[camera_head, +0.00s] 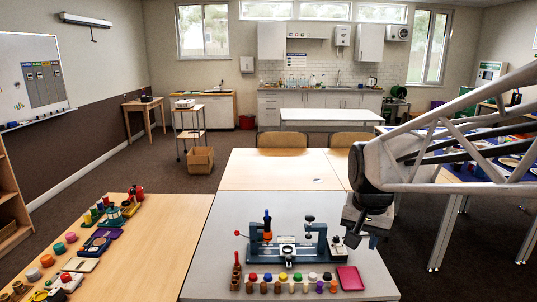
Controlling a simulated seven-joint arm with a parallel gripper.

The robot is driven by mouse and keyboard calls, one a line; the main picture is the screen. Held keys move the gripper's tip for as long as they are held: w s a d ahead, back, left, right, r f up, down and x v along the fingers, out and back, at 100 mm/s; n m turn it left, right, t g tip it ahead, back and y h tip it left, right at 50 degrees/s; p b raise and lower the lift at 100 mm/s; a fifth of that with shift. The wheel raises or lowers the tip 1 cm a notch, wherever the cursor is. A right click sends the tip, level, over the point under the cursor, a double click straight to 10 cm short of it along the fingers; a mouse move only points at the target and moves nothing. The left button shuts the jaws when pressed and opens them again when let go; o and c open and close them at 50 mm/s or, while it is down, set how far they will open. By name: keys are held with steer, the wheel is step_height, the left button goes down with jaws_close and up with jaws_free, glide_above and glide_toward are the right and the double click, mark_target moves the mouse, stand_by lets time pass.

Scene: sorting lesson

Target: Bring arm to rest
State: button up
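My arm reaches in from the right side of the head view and ends in a dark wrist. My gripper (353,238) points down above the right part of the grey table (215,262). It is small and dark here, and I cannot tell whether its fingers are apart or hold anything. It appears to the right of a blue-grey bench device (288,252), behind a magenta tray (350,278). I cannot tell whether it touches the table.
A row of several coloured pegs (291,282) stands before the device. A wooden table (165,225) at the left bears coloured jars and small tools. A pale wooden table (262,172) behind is mostly clear. A blue-topped table (470,160) stands at the right behind my arm.

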steer(key=s+f+n, duration=0.1)
steer(key=s+n, duration=0.1)
steer(key=s, duration=0.7)
steer(key=s+a+f+n, duration=0.1)
steer(key=s+f+n, duration=0.1)
steer(key=s, duration=0.6)
steer(key=shift+s+a+t, duration=0.25)
steer(key=shift+s+t, duration=0.05)
steer(key=shift+s, duration=0.05)
